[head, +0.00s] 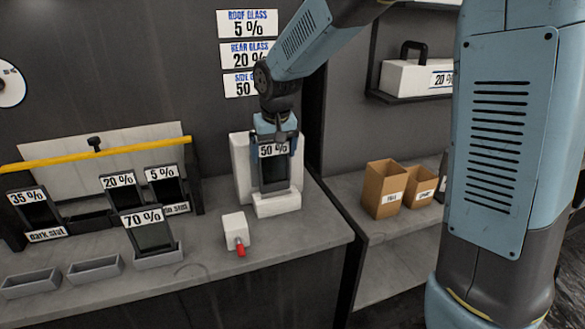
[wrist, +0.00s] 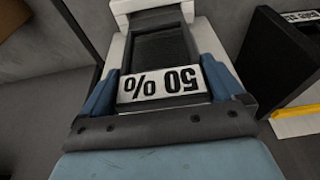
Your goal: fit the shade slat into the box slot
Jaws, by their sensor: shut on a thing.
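My gripper (head: 274,148) is shut on the dark slat labelled 50 % (head: 273,172). In the wrist view the label of the 50 % slat (wrist: 162,84) sits between my two blue fingers. The slat is upright in front of the white box (head: 277,205), its lower end at the box's low front part. The white box (wrist: 135,9) also shows around the slat's far end in the wrist view. I cannot tell how deep the slat's lower end sits in the slot.
To the left stand slats marked 70 % (head: 150,236), 20 % (head: 122,198), 5 % (head: 168,190) and 35 % (head: 33,212). Empty grey holders (head: 94,268) lie at the counter's front. A small white block with a red knob (head: 235,230) is nearby. Cardboard boxes (head: 384,188) stand on the right shelf.

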